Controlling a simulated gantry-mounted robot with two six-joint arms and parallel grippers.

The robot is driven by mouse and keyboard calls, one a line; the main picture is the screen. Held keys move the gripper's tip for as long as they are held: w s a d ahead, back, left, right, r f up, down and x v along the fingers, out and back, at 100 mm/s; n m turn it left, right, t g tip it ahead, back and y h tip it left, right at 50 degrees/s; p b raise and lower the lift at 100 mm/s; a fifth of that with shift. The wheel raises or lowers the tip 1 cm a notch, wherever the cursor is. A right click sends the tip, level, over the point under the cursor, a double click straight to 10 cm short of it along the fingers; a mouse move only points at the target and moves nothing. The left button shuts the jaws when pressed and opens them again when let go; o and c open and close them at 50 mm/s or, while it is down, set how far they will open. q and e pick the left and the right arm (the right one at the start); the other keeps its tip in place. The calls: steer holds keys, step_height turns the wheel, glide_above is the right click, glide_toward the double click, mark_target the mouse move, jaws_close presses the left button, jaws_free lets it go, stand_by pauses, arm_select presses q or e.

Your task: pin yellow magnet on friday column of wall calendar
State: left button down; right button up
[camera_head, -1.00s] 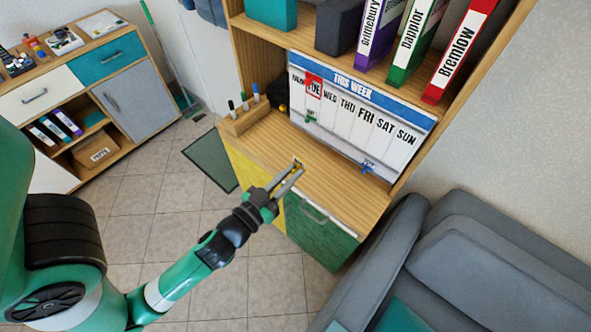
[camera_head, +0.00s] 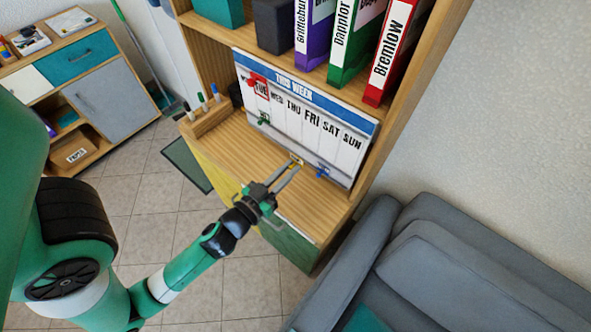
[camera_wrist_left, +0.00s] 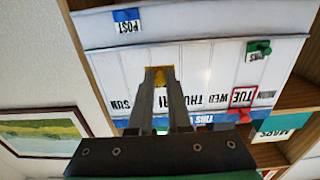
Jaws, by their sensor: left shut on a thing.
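The wall calendar (camera_head: 300,118) stands upright on the wooden desk, with day columns under a blue "THIS WEEK" header; it shows upside down in the left wrist view (camera_wrist_left: 205,65). My left gripper (camera_head: 293,168) is shut on the yellow magnet (camera_head: 296,161), in front of the lower part of the calendar. In the left wrist view the yellow magnet (camera_wrist_left: 159,74) is between the fingertips (camera_wrist_left: 160,80). The fingers there line up with the Friday column and partly cover its label and Saturday's. I cannot tell whether the magnet touches the board. My right gripper is not in view.
A blue magnet with a POST note (camera_wrist_left: 127,20) is low on the weekend side of the calendar. A green magnet (camera_head: 264,118) holds a note near Tuesday, and a red frame (camera_head: 260,85) marks TUE. Binders (camera_head: 355,40) stand on the shelf above. A sofa (camera_head: 440,260) is at right.

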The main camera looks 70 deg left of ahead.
arm_select(q)
steer(key=p+x, duration=0.1)
steer(key=x, duration=0.1)
steer(key=p+x, duration=0.2)
steer(key=x, duration=0.1)
steer(key=shift+s+a, duration=0.2)
steer(key=shift+a, duration=0.15)
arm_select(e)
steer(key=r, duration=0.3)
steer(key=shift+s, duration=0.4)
arm_select(q)
steer(key=shift+f, duration=0.1)
steer(key=shift+w+a, duration=0.25)
steer(key=shift+w, duration=0.2)
stand_by(0.6)
steer(key=c, duration=0.8)
jaws_free()
steer(key=shift+s, duration=0.15)
